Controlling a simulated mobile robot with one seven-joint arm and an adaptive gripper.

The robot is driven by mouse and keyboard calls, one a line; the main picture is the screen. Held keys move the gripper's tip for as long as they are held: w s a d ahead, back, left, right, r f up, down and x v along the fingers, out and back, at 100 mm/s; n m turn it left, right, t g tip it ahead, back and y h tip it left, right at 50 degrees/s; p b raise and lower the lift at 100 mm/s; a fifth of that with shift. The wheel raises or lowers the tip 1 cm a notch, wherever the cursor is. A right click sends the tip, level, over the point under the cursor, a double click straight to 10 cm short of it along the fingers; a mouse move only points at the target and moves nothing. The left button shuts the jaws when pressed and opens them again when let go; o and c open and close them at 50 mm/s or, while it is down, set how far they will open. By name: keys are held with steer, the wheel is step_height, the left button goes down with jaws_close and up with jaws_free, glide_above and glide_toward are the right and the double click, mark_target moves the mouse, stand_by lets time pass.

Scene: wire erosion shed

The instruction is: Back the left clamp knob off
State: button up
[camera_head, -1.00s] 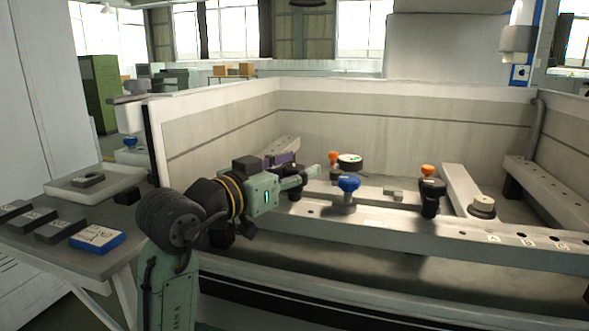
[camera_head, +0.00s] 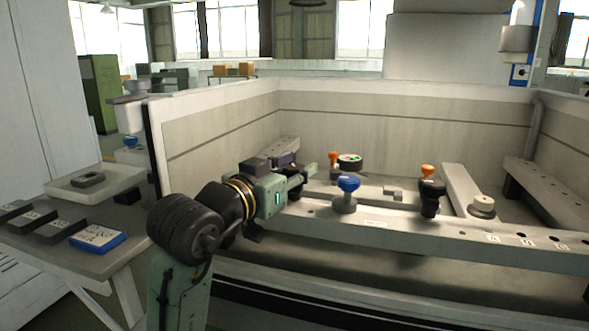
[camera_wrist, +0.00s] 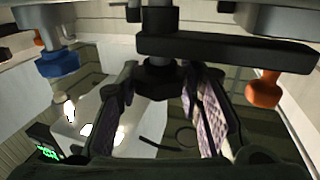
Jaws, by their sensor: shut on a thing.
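In the wrist view a dark faceted knob (camera_wrist: 158,78) sits between the two fingers of my gripper (camera_wrist: 165,95), under a black clamp bar (camera_wrist: 225,48). The gripper is shut on this knob. An orange part (camera_wrist: 263,90) hangs at the right end of the bar. In the head view my gripper (camera_head: 302,177) reaches to the left end of the front rail, and its arm hides the held knob there. An orange part (camera_head: 333,157) stands just beyond the fingers.
A blue knob (camera_head: 348,184) stands on the front rail, right of my gripper. A black clamp (camera_head: 432,197) with an orange part (camera_head: 427,171) is farther right. A round dial (camera_head: 349,161) is behind the blue knob. The tank wall (camera_head: 225,125) rises at the left.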

steer(key=o, duration=1.2)
steer(key=v, duration=1.2)
steer(key=shift+d, duration=0.1)
